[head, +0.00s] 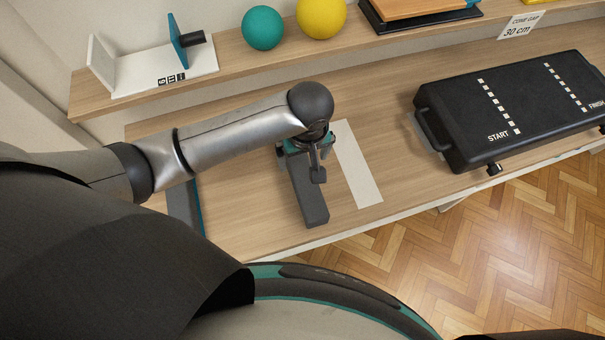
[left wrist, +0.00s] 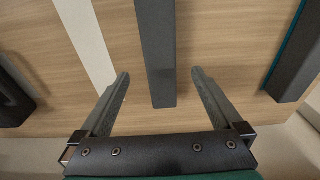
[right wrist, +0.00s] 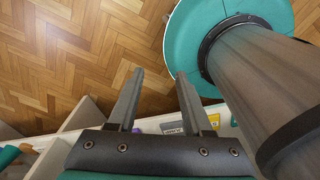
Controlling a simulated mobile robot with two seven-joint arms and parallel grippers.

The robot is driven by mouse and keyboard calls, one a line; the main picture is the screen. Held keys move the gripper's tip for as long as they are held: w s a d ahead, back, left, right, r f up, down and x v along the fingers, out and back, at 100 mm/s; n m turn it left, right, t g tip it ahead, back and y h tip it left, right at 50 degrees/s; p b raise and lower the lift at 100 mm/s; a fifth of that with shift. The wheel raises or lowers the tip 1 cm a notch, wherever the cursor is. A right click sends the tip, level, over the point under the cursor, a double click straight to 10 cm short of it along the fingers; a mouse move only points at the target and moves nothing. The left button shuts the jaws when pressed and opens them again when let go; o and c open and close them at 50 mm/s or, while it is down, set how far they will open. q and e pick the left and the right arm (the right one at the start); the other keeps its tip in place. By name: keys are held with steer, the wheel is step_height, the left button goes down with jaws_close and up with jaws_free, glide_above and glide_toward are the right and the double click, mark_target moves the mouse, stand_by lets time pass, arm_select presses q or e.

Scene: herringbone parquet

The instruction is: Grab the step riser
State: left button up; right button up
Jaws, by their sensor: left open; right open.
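The step riser appears to be the long dark grey block (head: 311,196) lying on the wooden shelf; it also shows in the left wrist view (left wrist: 157,45). My left gripper (head: 316,152) is above its far part and hides some of it. In the left wrist view the open fingers of my left gripper (left wrist: 160,78) stand apart on either side of the block's line, with nothing held. My right gripper (right wrist: 160,74) is open and empty over the parquet floor, away from the shelf, and is not seen in the head view.
A white strip (head: 357,165) lies right of the block. A black board marked START (head: 520,110) is further right. A dark bar with a teal edge (head: 185,208) lies left. A teal ball (head: 262,28) and yellow ball (head: 321,17) sit on the upper ledge.

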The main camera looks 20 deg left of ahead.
mark_target(302, 172)
arm_select(q)
steer(key=f, duration=0.3)
steer(key=shift+w+a+b, duration=0.1)
steer(key=shift+w+b, duration=0.1)
steer(key=shift+b, duration=0.1)
steer(key=shift+f, duration=0.45)
step_height(302, 172, down, 5)
steer(key=shift+w+a+b, duration=0.1)
steer(key=shift+a+b, duration=0.05)
steer(key=shift+b, duration=0.75)
arm_select(e)
steer(key=f, duration=0.1)
steer(key=w+f, duration=0.1)
steer(key=shift+w+a+f, duration=0.1)
steer(key=shift+w+f, duration=0.2)
steer(key=shift+f, duration=0.05)
arm_select(q)
steer(key=shift+c, duration=0.2)
jaws_close()
arm_select(e)
steer(key=shift+s, duration=0.1)
